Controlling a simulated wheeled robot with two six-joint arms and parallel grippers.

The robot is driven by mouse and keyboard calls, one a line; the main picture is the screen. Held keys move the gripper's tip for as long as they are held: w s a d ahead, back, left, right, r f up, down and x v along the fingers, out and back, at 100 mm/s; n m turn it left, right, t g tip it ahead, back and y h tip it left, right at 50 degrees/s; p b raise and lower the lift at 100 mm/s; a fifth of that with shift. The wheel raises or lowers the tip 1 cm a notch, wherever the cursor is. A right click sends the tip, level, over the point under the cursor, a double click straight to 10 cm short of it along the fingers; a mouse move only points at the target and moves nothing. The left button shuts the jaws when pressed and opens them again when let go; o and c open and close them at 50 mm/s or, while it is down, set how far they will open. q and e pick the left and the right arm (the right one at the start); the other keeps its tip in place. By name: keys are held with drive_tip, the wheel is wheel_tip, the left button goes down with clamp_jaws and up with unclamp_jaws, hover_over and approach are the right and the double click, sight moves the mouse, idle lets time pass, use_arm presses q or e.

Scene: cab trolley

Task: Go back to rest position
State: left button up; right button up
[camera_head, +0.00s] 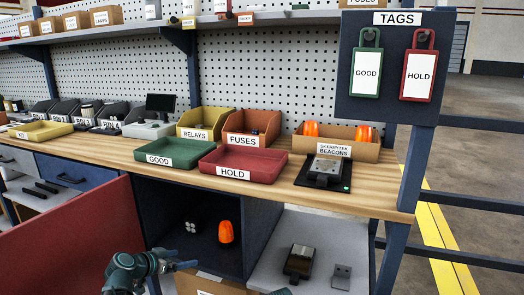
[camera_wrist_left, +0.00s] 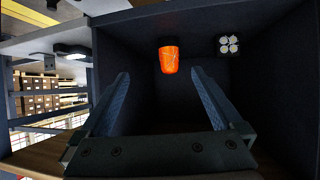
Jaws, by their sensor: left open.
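My left gripper (camera_head: 185,265) is at the lower left in the head view, in front of the open compartment under the bench. In the left wrist view its two fingers (camera_wrist_left: 160,74) are spread apart with nothing between them. An orange beacon (camera_head: 226,232) stands inside the dark compartment, beyond the fingertips; it also shows in the left wrist view (camera_wrist_left: 170,60). A dark object with several round light lenses (camera_head: 191,227) is beside it, also in the left wrist view (camera_wrist_left: 228,45).
The wooden bench top (camera_head: 372,202) carries a green GOOD tray (camera_head: 174,152) and a red HOLD tray (camera_head: 243,164), both empty. A red panel (camera_head: 80,235) stands left of the compartment. A TAGS board (camera_head: 395,65) rises at right.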

use_arm(q)
drive_tip(key=s+d+f+g, duration=0.3)
drive_tip(key=s+d+f, duration=0.15)
drive_tip(key=d, duration=0.35)
drive_tip(key=s+d+f+g, duration=0.3)
drive_tip(key=s+d, duration=0.2)
drive_tip(key=d, duration=0.2)
drive_tip(key=s+d+f+n+g+y, duration=0.1)
drive_tip(key=s+d+g+y, duration=0.2)
drive_tip(key=s, duration=0.5)
drive_tip(key=s+d+f+n+g+y, duration=0.1)
drive_tip(key=s+d+y, duration=0.1)
drive_tip(key=s+y, duration=0.5)
wheel_tip(320, 180, up, 33)
drive_tip(key=s+h+p, duration=0.1)
drive_tip(key=h+p, duration=0.1)
drive_tip(key=p, duration=3.2)
drive_tip(key=shift+s+d+r+h, duration=0.15)
drive_tip(key=shift+s+d+h, duration=0.1)
drive_tip(key=shift+h, duration=0.15)
